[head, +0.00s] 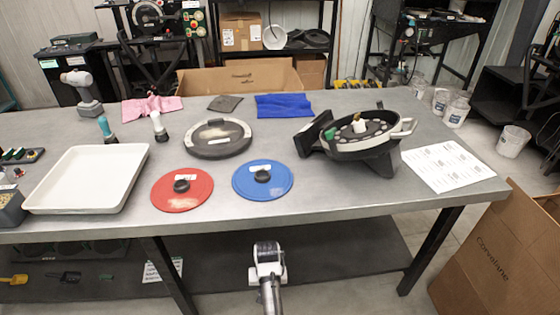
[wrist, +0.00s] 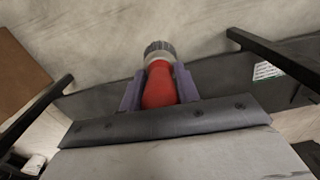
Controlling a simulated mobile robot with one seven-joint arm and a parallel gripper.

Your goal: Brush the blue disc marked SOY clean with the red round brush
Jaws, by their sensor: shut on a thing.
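The blue disc (head: 276,188) lies flat at the middle front of the table, with a black knob and a small white label too small to read. In the wrist view, my gripper (wrist: 158,92) is shut on the red round brush (wrist: 160,88), holding it by its red handle. The brush has a pale collar and dark grey bristles pointing away from the gripper. In the head view, part of my arm shows below the table's front edge, under the blue disc; the brush cannot be made out there. The brush is apart from the disc.
A red disc (head: 160,194) lies left of the blue one; a grey lidded disc (head: 218,150) lies behind. The black seed meter (head: 375,146) stands right. A white tray (head: 88,180), green brush (head: 105,127) and white brush (head: 158,126) are left. The table's front edge (head: 330,215) is near my arm.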

